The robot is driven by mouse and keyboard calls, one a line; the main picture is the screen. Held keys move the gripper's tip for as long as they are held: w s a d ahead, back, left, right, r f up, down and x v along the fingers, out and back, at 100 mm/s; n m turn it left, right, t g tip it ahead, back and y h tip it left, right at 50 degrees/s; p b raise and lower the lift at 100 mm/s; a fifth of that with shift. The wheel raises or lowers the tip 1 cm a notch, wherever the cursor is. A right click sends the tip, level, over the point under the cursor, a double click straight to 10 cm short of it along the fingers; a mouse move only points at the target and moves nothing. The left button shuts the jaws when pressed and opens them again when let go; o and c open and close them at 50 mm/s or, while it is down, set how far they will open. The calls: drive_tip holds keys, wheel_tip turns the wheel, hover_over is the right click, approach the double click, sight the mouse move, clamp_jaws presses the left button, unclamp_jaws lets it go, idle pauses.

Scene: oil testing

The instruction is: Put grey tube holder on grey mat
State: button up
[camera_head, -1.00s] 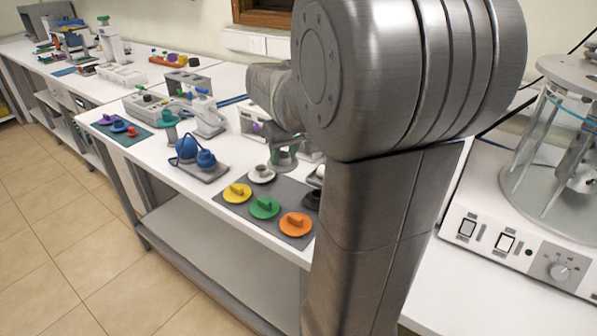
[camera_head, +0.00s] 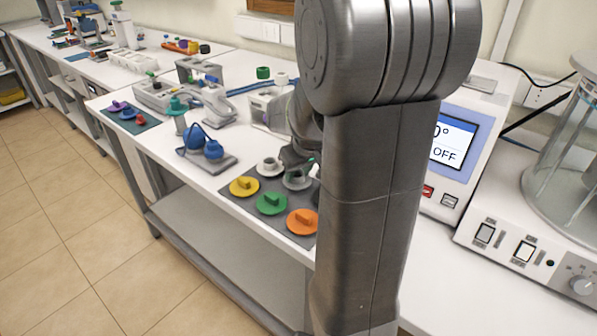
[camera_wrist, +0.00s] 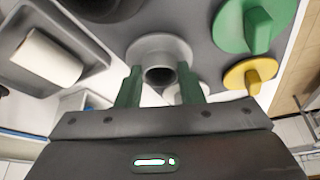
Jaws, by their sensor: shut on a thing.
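The grey tube holder, a round flanged base with a short hollow tube, shows in the wrist view (camera_wrist: 160,52) between the green fingers of my gripper (camera_wrist: 160,82). My gripper is shut on it. In the head view the holder (camera_head: 297,182) is over the back row of the grey mat (camera_head: 237,205), right of a white holder (camera_head: 270,165). My gripper (camera_head: 299,168) is above it, partly hidden by my arm. I cannot tell whether the holder's base touches the mat.
Yellow (camera_head: 244,188), green (camera_head: 271,205) and orange (camera_head: 302,224) holders stand in the mat's front row. My arm hides the mat's right end. A grey tray with a white cylinder (camera_wrist: 45,58) shows in the wrist view.

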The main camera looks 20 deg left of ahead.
drive_tip(key=shift+f, duration=0.2)
drive_tip(key=o, duration=1)
drive_tip(key=shift+r, duration=0.1)
drive_tip(key=shift+r, duration=0.5)
drive_tip(key=v, duration=1.1)
drive_tip(key=shift+d+p, duration=0.2)
drive_tip(key=shift+p, duration=0.2)
drive_tip(key=shift+s, duration=0.15)
